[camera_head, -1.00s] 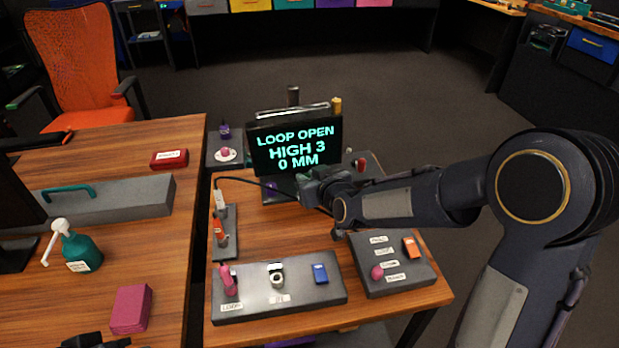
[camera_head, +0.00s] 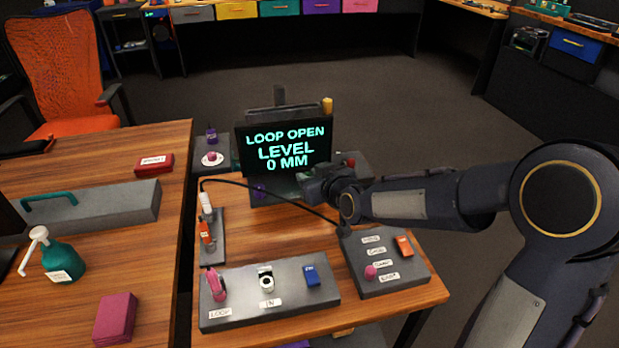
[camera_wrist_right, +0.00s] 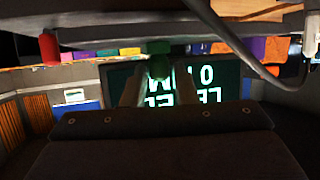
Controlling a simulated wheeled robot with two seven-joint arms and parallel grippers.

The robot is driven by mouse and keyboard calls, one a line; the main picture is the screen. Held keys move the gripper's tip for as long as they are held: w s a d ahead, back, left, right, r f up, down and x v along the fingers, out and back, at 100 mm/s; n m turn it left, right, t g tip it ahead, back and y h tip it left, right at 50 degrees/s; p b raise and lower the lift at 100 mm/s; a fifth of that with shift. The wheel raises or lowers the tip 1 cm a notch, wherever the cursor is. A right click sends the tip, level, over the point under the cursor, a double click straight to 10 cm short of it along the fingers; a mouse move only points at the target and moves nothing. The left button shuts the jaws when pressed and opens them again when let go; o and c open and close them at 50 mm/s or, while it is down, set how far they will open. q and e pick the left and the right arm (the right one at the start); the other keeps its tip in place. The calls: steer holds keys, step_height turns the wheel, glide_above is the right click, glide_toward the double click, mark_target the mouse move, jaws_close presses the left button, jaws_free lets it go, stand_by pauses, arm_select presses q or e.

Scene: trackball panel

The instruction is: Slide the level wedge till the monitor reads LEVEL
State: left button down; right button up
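The monitor (camera_head: 283,150) stands at the back of the small table and reads LOOP OPEN, LEVEL, 0 MM. It also shows upside down in the right wrist view (camera_wrist_right: 215,110). My right gripper (camera_head: 312,185) is at the monitor's lower right; its fingertips are hard to make out there. In the right wrist view its two fingers (camera_wrist_right: 159,88) stand apart, with a small green piece (camera_wrist_right: 158,62) between or just beyond their tips; contact is unclear. I cannot clearly make out the level wedge in the head view. My left gripper is not in view.
A front panel (camera_head: 240,308) carries a pink lever, a white-and-black part and a blue block. A labelled panel (camera_head: 405,272) is at right. A black cable (camera_head: 270,188) runs across the table. The left desk holds a spray bottle (camera_head: 60,262) and a pink block (camera_head: 115,318).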

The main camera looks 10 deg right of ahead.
steer(key=shift+o, duration=1.3)
steer(key=p+v, duration=0.1)
steer(key=v, duration=0.6)
steer(key=shift+s, duration=0.4)
steer(key=shift+d+r, duration=0.1)
